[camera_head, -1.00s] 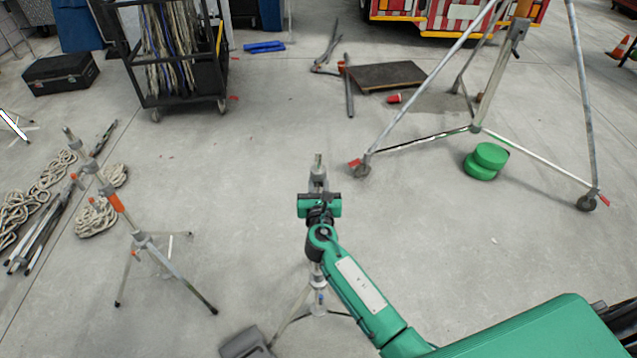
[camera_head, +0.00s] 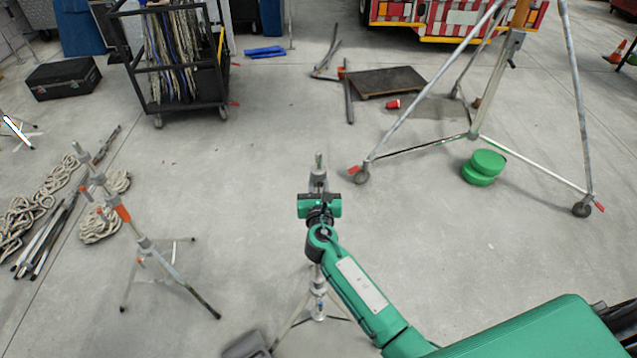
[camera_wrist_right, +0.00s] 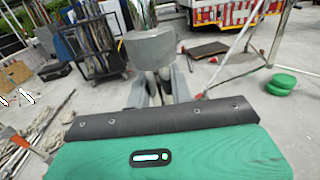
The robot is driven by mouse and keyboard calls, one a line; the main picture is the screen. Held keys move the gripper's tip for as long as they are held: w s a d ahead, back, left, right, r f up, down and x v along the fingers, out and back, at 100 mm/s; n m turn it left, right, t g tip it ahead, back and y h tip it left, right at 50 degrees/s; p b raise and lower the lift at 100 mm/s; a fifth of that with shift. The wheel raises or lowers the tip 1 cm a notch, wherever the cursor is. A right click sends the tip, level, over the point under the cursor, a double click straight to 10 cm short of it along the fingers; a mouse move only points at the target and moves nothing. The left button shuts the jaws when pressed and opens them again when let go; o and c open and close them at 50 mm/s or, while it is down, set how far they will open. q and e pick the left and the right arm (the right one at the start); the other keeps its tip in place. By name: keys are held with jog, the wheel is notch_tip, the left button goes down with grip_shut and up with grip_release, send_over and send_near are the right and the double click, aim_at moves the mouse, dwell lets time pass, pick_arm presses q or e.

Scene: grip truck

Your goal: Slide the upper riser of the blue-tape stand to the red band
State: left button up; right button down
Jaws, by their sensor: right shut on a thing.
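A slim grey stand (camera_head: 318,305) stands upright in the lower middle of the head view on spread legs. A small blue mark shows low on its column. A grey collar (camera_head: 318,180) and a thin top pin show above my green right gripper (camera_head: 319,197). That gripper is shut on the stand's upper riser, just below the collar. In the right wrist view the grey collar (camera_wrist_right: 150,47) sits just beyond the fingers of my right gripper (camera_wrist_right: 157,88). My gripper and arm hide much of the column. I cannot make out a red band. My left gripper is not in view.
A second stand with orange tape (camera_head: 123,213) is at left, near coiled ropes (camera_head: 100,222). A black cable cart (camera_head: 180,70) and case (camera_head: 62,78) are behind. A large tripod (camera_head: 575,100) and green discs (camera_head: 483,167) stand right. Open floor lies between.

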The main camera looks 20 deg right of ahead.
aim_at(319, 168)
jog(key=shift+r+p, duration=2.8)
jog(key=shift+r, duration=4.4)
jog(key=c, duration=0.9)
grip_release()
jog(key=shift+f, duration=0.1)
jog(key=shift+s+a+f+b, duration=0.15)
jog(key=shift+s+f+b, duration=0.05)
jog(key=shift+s+b, duration=0.35)
jog(key=b+v, duration=0.1)
jog(key=v, duration=0.3)
jog(key=b+v, duration=0.1)
jog(key=v, duration=0.3)
jog(key=b+v, duration=0.2)
jog(key=v, duration=0.2)
jog(key=shift+s+r, duration=0.25)
jog(key=shift+s, duration=0.15)
